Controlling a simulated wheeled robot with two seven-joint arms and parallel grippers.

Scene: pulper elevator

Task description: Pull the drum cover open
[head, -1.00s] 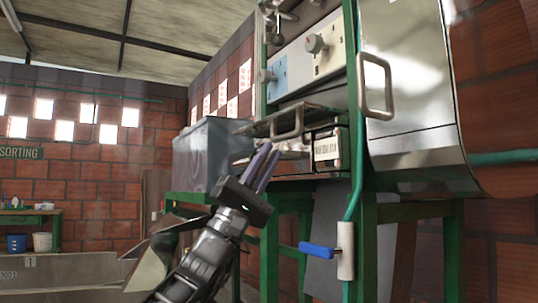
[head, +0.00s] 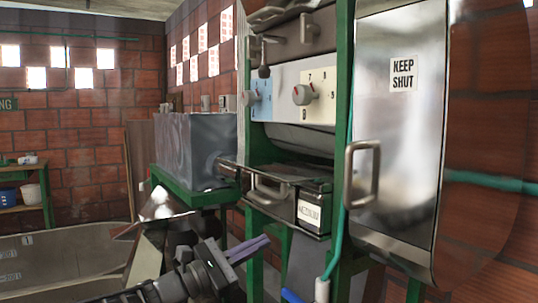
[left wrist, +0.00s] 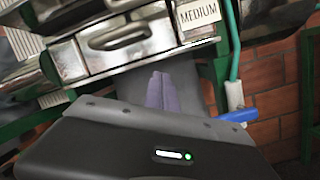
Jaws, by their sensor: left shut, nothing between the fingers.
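The drum cover (head: 400,120) is a shiny, curved metal sheet at the right of the head view, with a "KEEP SHUT" label. Its metal bar handle (head: 374,175) is on its left edge, and the cover looks closed. My left gripper (head: 264,242) is low in the head view, left of and below the handle and apart from it. Its purple fingers are together with nothing between them. In the left wrist view the fingers (left wrist: 160,92) point up below a drawer front marked "MEDIUM". My right gripper is not in view.
Left of the cover are a green frame post (head: 342,120), a knob panel (head: 300,95) and a drawer (head: 300,190) with a handle. A grey box (head: 195,150) stands farther left. A blue-handled valve (left wrist: 238,116) on a green hose lies below the drawer.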

